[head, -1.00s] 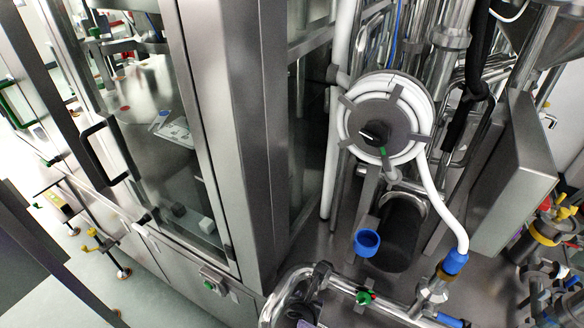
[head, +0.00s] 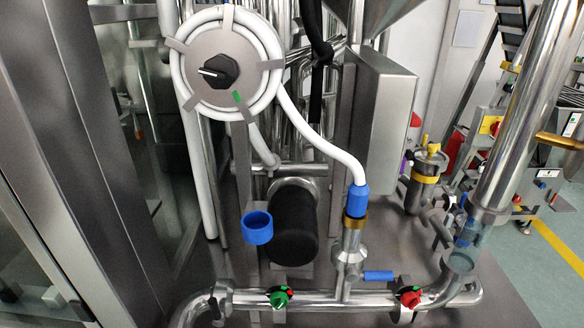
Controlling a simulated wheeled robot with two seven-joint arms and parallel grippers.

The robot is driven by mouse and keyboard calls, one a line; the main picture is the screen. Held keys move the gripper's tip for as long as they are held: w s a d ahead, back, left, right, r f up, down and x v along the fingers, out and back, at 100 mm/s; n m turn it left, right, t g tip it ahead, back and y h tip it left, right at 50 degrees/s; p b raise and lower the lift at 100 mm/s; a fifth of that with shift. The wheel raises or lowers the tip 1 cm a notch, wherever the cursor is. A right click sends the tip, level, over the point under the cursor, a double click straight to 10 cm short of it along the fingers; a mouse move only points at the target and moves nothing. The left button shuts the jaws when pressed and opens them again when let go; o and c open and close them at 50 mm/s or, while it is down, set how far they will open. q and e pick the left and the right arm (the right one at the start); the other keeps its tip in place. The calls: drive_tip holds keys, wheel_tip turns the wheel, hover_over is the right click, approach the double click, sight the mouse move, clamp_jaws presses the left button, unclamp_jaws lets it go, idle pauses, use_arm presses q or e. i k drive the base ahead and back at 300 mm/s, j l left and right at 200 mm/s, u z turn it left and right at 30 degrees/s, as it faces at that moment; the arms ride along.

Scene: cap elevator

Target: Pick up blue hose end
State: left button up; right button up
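The blue hose end (head: 357,200) is at the lower end of a white hose (head: 318,140). The hose is coiled around a round steel reel (head: 222,68) at the upper left. The hose end points down and sits on a brass-coloured fitting (head: 354,222) on top of a steel pipe branch. Neither of my grippers shows in the head view.
An empty blue ring-shaped holder (head: 257,228) is left of the hose end, beside a black cylinder (head: 294,222). A green valve knob (head: 279,297), a red valve knob (head: 410,297) and a blue lever (head: 378,276) are below. A steel box (head: 382,125) stands behind.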

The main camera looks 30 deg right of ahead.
sight(358, 197)
drive_tip(key=k+l+z, duration=0.1)
drive_tip(key=z, duration=0.4)
drive_tip(key=k+l+z, duration=0.1)
drive_tip(key=z, duration=0.4)
drive_tip(key=i+l, duration=0.05)
drive_tip(key=l, duration=0.05)
